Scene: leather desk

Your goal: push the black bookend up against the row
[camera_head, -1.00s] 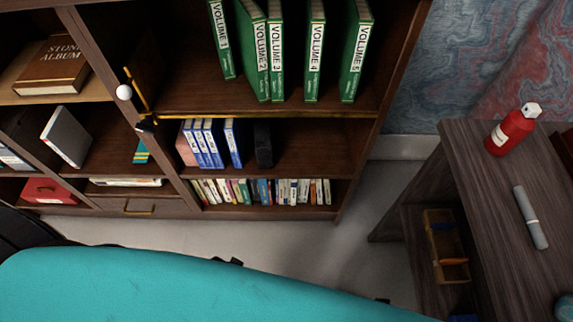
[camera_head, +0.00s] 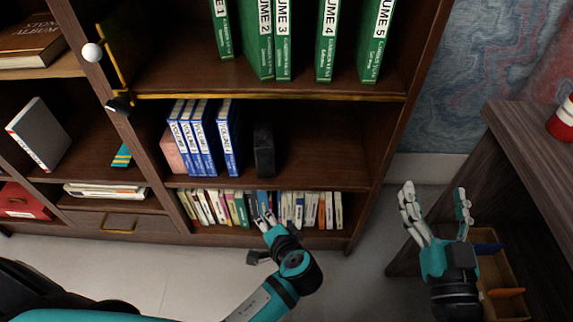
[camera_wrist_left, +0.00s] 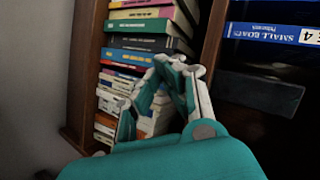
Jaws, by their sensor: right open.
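The black bookend (camera_head: 264,150) stands upright on the middle shelf. A narrow gap separates it from the rightmost blue book (camera_head: 227,138) of the row. The row has several blue-and-white volumes, with a pink block (camera_head: 172,153) at its left end. In the left wrist view, the blue book marked 4 (camera_wrist_left: 272,35) shows at upper right, with a dark block beside it, likely the bookend (camera_wrist_left: 260,88). My left gripper (camera_head: 265,219) is below the bookend in the picture, in front of the lower book row; its finger opening is unclear. My right gripper (camera_head: 436,205) is open and empty at right.
Small books (camera_head: 290,209) fill the lower shelf. Green volumes (camera_head: 327,40) stand on the shelf above, whose edge (camera_head: 280,97) overhangs the middle shelf. The middle shelf is clear right of the bookend. A side table (camera_head: 530,150) with an open drawer (camera_head: 505,270) is at right.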

